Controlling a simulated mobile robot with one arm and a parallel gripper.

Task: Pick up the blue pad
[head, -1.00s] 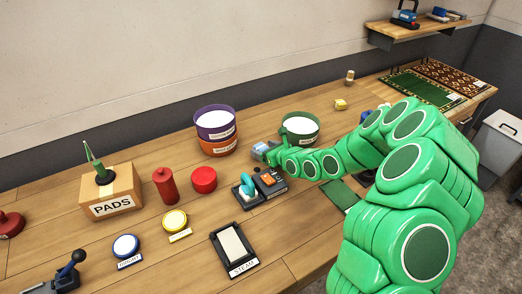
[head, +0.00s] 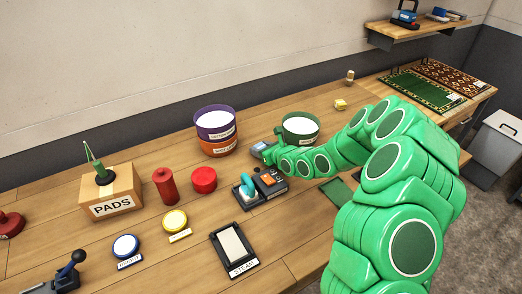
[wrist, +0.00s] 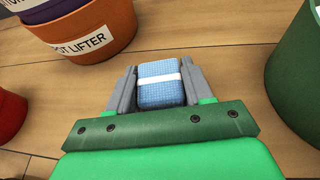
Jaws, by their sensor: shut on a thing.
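The blue pad (wrist: 159,84) is a small light-blue checked block with a white band across it. In the wrist view it sits between the two grey fingers of my gripper (wrist: 160,88), which press on its left and right sides. In the head view my gripper (head: 260,150) is over the wooden bench, between the stacked tubs and the green tub; the pad is too small there to make out clearly. I cannot tell whether the pad is clear of the bench top.
A purple tub on an orange tub (head: 217,148) stands left of my gripper, a green tub (head: 300,140) to the right. A PADS box (head: 112,190) stands further left.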

